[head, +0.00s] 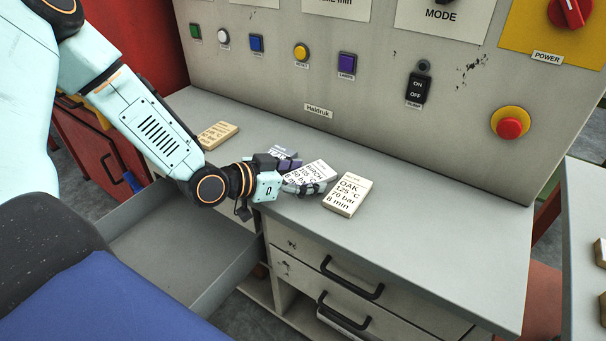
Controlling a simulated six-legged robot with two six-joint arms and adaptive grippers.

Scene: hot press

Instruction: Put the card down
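The BIRCH card (314,171), pale with dark print, is at the front part of the grey counter. My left gripper (303,176) reaches in from the left with one finger along each long side of this card. The fingers appear shut on it, and part of the card is hidden by them. The card looks about flat at counter height; I cannot tell if its underside touches the counter. The OAK card (347,195) lies just to its right. Another card (283,153) is partly hidden behind the gripper. My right gripper is not in view.
A tan card (217,135) lies farther left on the counter (430,215). The control panel (390,45) with coloured buttons rises behind. An open drawer (222,268) juts out below my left arm. The counter right of the OAK card is clear.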

